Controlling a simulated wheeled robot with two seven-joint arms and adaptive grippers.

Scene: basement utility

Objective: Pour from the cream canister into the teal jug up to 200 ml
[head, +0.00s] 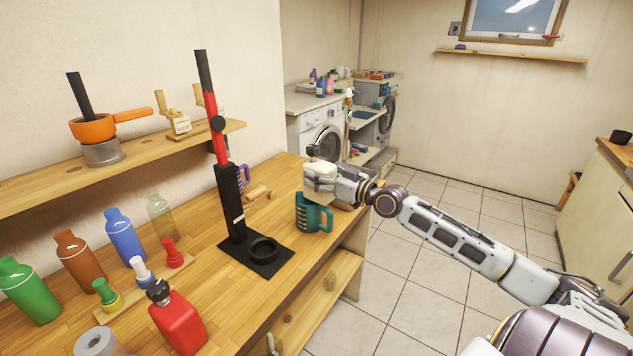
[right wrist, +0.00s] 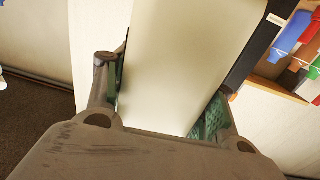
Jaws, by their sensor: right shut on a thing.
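The cream canister (head: 320,170) is held in my right gripper (head: 335,182), above the teal jug. In the right wrist view the canister's pale body (right wrist: 185,60) fills the space between the two fingers (right wrist: 160,98), with green pads against its sides. The canister's tilt is hard to judge, and no stream shows. The teal jug (head: 314,214) stands upright on the wooden bench near its right edge, with pale marks on its side and its handle to the right. Its contents cannot be seen. My left gripper is not in view.
A black stand (head: 236,205) with a red and black post is left of the jug on the bench (head: 210,280). Several bottles and a red container (head: 178,318) stand at the front left. A shelf (head: 150,160) holds an orange pan (head: 95,125). Tiled floor lies to the right.

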